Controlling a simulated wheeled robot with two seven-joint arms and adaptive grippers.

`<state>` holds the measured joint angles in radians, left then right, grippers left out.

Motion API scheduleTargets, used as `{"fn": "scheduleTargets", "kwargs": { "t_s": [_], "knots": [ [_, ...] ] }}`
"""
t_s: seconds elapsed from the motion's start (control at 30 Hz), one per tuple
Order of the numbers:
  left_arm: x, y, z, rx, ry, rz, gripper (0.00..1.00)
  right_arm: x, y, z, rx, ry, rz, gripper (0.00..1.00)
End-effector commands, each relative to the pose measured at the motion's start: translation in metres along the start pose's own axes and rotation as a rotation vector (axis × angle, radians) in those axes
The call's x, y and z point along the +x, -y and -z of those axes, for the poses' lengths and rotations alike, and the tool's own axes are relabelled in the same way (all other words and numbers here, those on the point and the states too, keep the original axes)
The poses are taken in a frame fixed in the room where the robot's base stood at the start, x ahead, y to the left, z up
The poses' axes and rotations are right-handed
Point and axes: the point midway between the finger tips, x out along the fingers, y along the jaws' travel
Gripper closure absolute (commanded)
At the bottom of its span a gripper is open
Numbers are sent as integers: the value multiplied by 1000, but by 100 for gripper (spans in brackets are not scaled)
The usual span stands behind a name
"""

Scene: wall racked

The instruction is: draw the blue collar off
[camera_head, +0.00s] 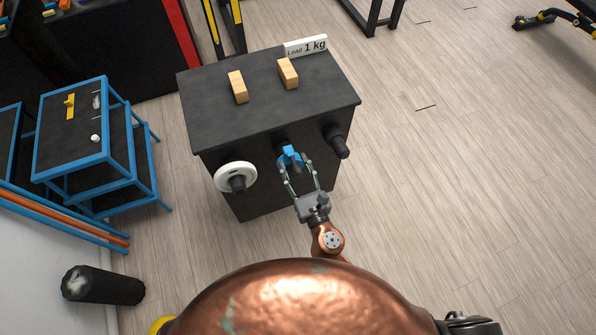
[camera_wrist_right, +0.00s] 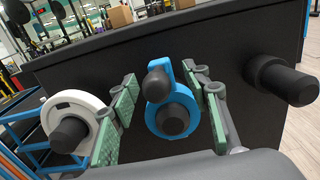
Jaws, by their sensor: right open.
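The blue collar (camera_wrist_right: 181,96) sits around the middle of three dark pegs on the front face of the dark cabinet; it also shows in the head view (camera_head: 289,154). The peg's round end (camera_wrist_right: 172,119) pokes through the collar's ring, and a dark knob (camera_wrist_right: 156,84) stands out at the collar's top. My right gripper (camera_head: 292,175) is in front of the collar. Its green-padded fingers (camera_wrist_right: 168,113) are open, one on each side of the collar, with gaps visible between pads and collar. My left gripper is not in view.
A white disc (camera_head: 235,177) hangs on the left peg. The right peg (camera_head: 336,142) is bare. Two wooden blocks (camera_head: 238,87) (camera_head: 288,73) and a "Load 1 kg" sign (camera_head: 306,46) are on the cabinet top (camera_head: 205,110).

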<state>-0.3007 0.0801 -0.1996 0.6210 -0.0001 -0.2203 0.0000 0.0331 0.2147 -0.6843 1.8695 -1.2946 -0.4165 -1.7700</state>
Motion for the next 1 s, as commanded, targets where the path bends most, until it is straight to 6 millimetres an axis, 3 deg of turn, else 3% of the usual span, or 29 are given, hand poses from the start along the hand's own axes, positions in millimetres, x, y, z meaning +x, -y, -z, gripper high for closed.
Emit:
{"fn": "scheduleTargets", "kwargs": {
  "t_s": [0.3, 0.7, 1.0],
  "knots": [
    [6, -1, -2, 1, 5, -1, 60, 43, 0, 1, 3, -1, 0, 56],
    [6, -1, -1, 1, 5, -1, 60, 50, 0, 1, 3, -2, 0, 56],
    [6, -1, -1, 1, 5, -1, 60, 50, 1, 1, 3, -2, 1, 77]
  ]
}}
